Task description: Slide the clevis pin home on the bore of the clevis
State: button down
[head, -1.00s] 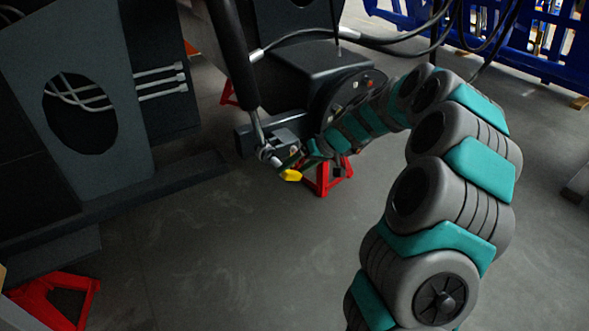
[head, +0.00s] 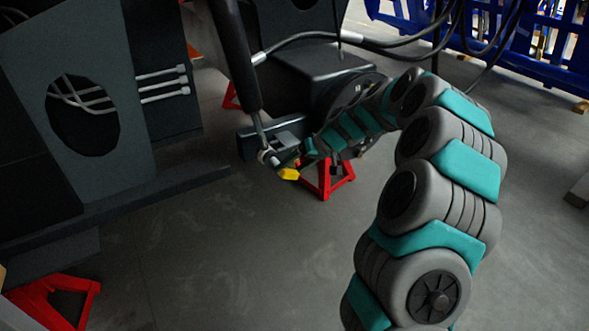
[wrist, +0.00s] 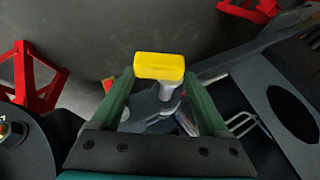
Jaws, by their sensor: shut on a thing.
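The clevis pin has a yellow handle (wrist: 159,66) and a short silver shank. In the wrist view my gripper (wrist: 159,74) is shut on the handle, with a green finger on each side. The shank points away from the camera toward the grey clevis (wrist: 152,106), and its tip is hard to make out. In the head view the yellow handle (head: 289,174) is just below the clevis (head: 286,140) and the rod-end eye (head: 265,156). My gripper (head: 299,164) comes in from the right. The bore is hidden, so I cannot tell whether the pin is in it.
A dark cylinder (head: 238,60) with a bright rod runs down to the clevis. Dark chassis plates (head: 90,130) stand at left. Red stands (head: 327,180) are on the floor, one close behind my gripper. Black hoses (head: 390,42) hang above. Open floor lies in front.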

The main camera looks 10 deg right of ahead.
jog(key=shift+w+a, duration=0.2)
jog(key=shift+w, duration=0.55)
jog(key=shift+w+a, duration=0.25)
jog(key=shift+w, duration=0.55)
jog(key=shift+w+a, duration=0.2)
jog(key=shift+w, duration=0.55)
grip_release()
jog(key=shift+r, duration=0.1)
jog(key=v, duration=0.7)
jog(key=shift+r, duration=0.25)
